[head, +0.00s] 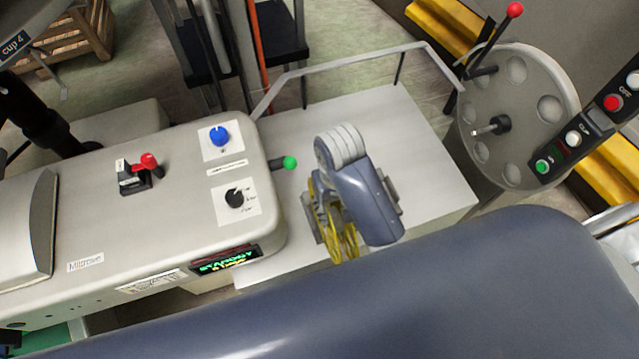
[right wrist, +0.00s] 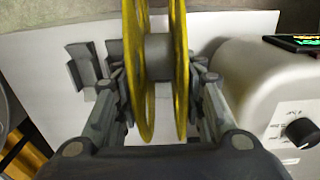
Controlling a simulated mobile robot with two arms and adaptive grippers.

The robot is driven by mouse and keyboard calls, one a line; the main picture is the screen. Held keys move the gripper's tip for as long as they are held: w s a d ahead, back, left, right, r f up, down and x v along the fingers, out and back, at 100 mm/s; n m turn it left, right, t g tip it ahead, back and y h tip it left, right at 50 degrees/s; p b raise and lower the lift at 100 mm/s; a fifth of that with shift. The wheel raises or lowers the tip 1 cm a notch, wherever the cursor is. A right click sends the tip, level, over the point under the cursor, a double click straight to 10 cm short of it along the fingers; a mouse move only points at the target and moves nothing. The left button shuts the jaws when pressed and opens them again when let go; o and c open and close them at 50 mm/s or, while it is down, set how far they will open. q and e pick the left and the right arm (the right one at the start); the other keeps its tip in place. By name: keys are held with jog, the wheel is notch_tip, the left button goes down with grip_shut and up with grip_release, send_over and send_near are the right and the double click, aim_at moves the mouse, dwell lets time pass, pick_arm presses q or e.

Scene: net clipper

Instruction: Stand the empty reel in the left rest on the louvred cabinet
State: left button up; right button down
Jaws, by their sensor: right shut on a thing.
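The empty yellow reel (head: 343,240) is held upright in my right gripper (head: 335,215), over the pale top of the cabinet (head: 425,140). In the right wrist view the reel (right wrist: 177,60) shows two thin yellow flanges and a grey hub. The fingers of my right gripper (right wrist: 160,95) are shut on it, one at each side. A grey rest (head: 393,188) shows just right of the gripper; it also shows left of the reel in the right wrist view (right wrist: 85,65). I cannot tell whether the reel touches the cabinet. My left gripper is out of view.
A beige machine (head: 130,230) with knobs and a green-tipped lever (head: 288,162) stands left of the cabinet. A metal rail (head: 350,62) runs along the back. A round grey disc with holes (head: 520,105) stands at the right. The cabinet top is bare behind the gripper.

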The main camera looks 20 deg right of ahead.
jog(key=w, duration=0.3)
jog(key=w+p, duration=0.1)
jog(key=w, duration=0.4)
jog(key=shift+w+a+f+p, duration=0.2)
jog(key=shift+w+f+p, duration=0.1)
jog(key=shift+w+p, duration=0.1)
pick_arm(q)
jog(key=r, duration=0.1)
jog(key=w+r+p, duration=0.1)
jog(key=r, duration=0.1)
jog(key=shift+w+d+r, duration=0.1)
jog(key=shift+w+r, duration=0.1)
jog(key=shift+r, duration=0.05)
pick_arm(e)
notch_tip(320, 180, down, 4)
jog(key=shift+w+r, duration=0.1)
jog(key=shift+r, duration=0.05)
jog(key=c, duration=1)
grip_release()
jog(key=shift+c, duration=0.2)
